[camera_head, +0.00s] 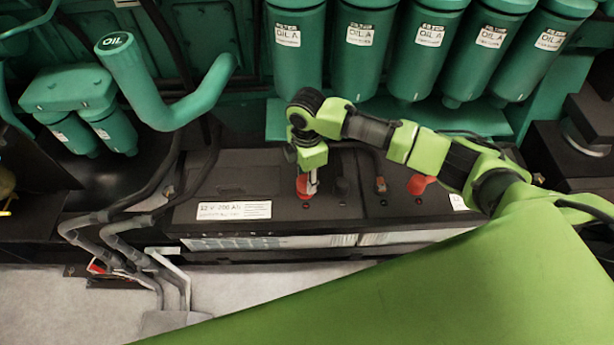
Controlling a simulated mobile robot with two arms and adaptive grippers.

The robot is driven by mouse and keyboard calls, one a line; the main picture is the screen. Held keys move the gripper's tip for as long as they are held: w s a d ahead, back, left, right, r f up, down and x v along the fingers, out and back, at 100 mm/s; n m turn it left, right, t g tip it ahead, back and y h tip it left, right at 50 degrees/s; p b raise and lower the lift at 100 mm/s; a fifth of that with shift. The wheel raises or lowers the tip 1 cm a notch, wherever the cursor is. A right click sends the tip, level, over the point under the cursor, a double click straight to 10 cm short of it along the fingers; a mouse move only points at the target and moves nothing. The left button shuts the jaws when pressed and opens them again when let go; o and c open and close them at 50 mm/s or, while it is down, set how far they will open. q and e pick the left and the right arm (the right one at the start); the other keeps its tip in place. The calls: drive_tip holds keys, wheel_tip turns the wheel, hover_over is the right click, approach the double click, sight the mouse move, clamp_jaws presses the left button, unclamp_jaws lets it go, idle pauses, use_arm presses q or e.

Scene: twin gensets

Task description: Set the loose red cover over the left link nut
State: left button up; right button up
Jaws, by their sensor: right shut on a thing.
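My right gripper (311,182) points down over the left black battery (240,185), its arm coming in from the right. It is shut on a red cover (302,187), which sits low at its fingertips, at or just above the battery top; I cannot tell if it touches. A dark post or nut (342,186) stands just right of the gripper. A small orange-brown part (380,185) stands further right, on the right battery (398,205). Which of these is the left link nut is not clear. My left gripper is out of view.
Another red cover (418,184) sits on the right battery, partly beside my arm. Green oil filters (360,45) hang behind the batteries. A bent green oil pipe (150,95) and dark cables (115,215) stand at left. Pale floor (240,285) lies in front.

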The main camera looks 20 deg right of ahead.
drive_tip(key=shift+f, duration=0.15)
drive_tip(key=shift+f, duration=0.5)
drive_tip(key=shift+s+f+b, duration=0.3)
drive_tip(key=shift+f+b, duration=0.05)
drive_tip(key=o, duration=1)
drive_tip(key=shift+s+f, duration=0.1)
drive_tip(key=shift+w+f, duration=0.1)
drive_tip(key=shift+w, duration=0.2)
drive_tip(key=shift+r, duration=0.2)
